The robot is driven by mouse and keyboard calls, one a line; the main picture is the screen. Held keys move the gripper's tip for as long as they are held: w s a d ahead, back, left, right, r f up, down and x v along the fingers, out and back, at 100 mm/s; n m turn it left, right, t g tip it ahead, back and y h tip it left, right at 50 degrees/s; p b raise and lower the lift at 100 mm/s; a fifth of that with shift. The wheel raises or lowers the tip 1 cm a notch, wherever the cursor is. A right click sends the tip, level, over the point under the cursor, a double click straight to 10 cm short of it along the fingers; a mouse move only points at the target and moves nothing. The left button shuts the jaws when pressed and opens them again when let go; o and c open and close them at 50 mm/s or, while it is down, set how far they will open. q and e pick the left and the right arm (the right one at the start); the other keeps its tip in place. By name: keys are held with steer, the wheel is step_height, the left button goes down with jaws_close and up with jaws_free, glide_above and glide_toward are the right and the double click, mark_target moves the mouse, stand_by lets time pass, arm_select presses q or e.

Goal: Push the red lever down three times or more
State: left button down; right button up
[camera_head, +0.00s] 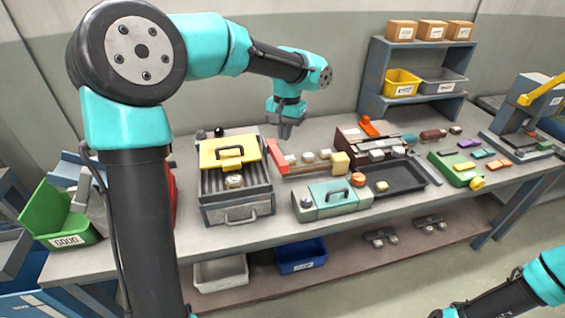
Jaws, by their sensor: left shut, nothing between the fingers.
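The red lever (277,157) is a flat red bar beside the right side of a grey heater-like box (235,207). It slants, with its upper end to the left. My left gripper (285,134) points down, shut and empty, a little above and behind the lever in the picture. A gap seems to lie between the fingertips and the lever, but I cannot tell the depth. My right arm (510,293) shows only at the bottom right corner, and its gripper is out of the picture.
A yellow plate with a black handle (213,152) lies on the grey box. A green bin (62,215) is at the left. My left arm hides part of the bench.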

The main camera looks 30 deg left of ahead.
mark_target(284, 161)
arm_select(q)
steer(key=shift+f, duration=0.15)
steer(key=shift+s+f, duration=0.2)
steer(key=shift+f, duration=1.4)
steer(key=shift+s+f, duration=0.15)
steer(key=shift+f, duration=1.6)
steer(key=shift+f, duration=2.2)
